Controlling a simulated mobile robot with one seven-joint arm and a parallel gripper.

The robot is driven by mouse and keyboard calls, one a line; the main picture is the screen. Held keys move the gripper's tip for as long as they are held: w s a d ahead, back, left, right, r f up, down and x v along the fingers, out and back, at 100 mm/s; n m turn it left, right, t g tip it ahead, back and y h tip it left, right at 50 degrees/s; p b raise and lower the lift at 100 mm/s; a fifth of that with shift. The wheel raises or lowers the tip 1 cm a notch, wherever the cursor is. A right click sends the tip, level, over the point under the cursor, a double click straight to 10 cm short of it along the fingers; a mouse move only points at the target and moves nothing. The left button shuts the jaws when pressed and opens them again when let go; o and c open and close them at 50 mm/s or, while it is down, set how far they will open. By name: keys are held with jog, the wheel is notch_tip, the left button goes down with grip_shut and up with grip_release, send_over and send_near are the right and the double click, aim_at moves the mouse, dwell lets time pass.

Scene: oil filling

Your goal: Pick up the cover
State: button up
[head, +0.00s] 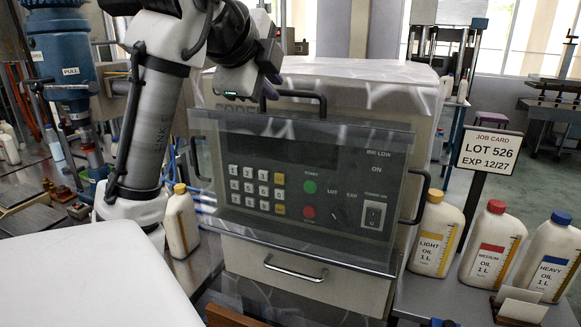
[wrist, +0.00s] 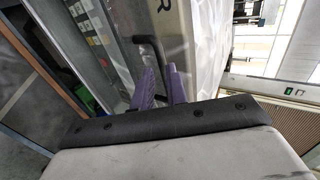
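The cover (head: 240,146) is a clear, framed panel over the keypad front of the machine. It has a black handle (head: 300,94) at its top edge, and others at its sides. My gripper (head: 262,92) is at the left end of the top handle, its fingers mostly hidden in the head view. In the wrist view, the purple fingers (wrist: 160,86) stand apart, with the black handle (wrist: 151,48) running between them. I see no clear grip on it. The cover is upright against the machine front.
A light oil bottle (head: 436,236), a medium oil bottle (head: 493,244) and a heavy oil bottle (head: 549,256) stand to the right. A job card sign (head: 489,151) rises behind them. Another bottle (head: 181,222) stands left of the machine. A drawer handle (head: 295,270) is below the cover.

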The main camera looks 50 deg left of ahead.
aim_at(279, 91)
jog(key=p+x, duration=0.1)
jog(key=x, duration=0.2)
jog(key=shift+w+a+p, duration=0.25)
jog(key=shift+w+p, duration=0.1)
jog(key=shift+p, duration=0.05)
jog(key=shift+w+a+f, duration=0.1)
jog(key=shift+w+f, duration=0.2)
jog(key=shift+f, duration=0.05)
grip_shut()
jog(key=shift+w+r+p, duration=0.1)
jog(key=shift+r+p, duration=0.2)
dwell(1.0)
